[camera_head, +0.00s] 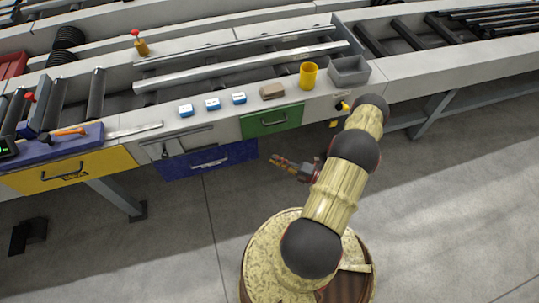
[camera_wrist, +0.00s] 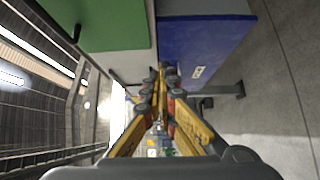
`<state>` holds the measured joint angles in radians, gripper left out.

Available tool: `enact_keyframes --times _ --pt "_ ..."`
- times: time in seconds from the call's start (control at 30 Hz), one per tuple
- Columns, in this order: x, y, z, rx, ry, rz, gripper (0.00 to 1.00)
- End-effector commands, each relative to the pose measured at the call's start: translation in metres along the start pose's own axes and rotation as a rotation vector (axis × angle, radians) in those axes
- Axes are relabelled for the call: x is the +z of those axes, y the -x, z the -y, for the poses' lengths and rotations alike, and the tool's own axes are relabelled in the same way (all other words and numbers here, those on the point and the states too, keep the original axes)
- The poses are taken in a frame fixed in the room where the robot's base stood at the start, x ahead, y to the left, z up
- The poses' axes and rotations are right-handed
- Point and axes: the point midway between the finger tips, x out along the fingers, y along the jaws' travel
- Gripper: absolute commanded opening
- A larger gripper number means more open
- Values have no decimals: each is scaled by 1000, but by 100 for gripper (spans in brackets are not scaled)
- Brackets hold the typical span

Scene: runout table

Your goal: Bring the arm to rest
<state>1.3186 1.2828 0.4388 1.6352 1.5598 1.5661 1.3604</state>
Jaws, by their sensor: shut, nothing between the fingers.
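My gripper (camera_head: 274,160) is in the middle of the head view, in front of the table and below its top, pointing left. Its fingers are shut and empty. In the wrist view the yellow and dark fingers (camera_wrist: 160,72) meet near the picture's middle. My arm bends up from the base and over toward the table front. The green drawer (camera_head: 271,121) and the blue drawer (camera_head: 208,160) are close to the gripper; the blue drawer stands out from the table front. The green drawer (camera_wrist: 112,24) and the blue drawer (camera_wrist: 205,50) also show in the wrist view.
On the table (camera_head: 225,131) stand a yellow cup (camera_head: 308,75), a grey bin (camera_head: 348,71), a brown block (camera_head: 272,91) and several small blue-and-white boxes (camera_head: 212,103). A yellow drawer (camera_head: 65,171) is at the left. The floor (camera_head: 150,245) left of my base is mostly clear.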

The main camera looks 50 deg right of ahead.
Motion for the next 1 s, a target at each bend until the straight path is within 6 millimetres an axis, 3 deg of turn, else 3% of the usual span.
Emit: enact_keyframes --times 0.37,0.57,0.77,0.9,1.0 --pt "0 6 0 0 4 -1 0" --pt "-6 6 7 -24 136 -24 0" --pt "-73 12 16 -41 345 -219 0" --pt "-106 25 -4 -16 551 -399 0" --pt "-120 31 -22 11 686 -520 0"
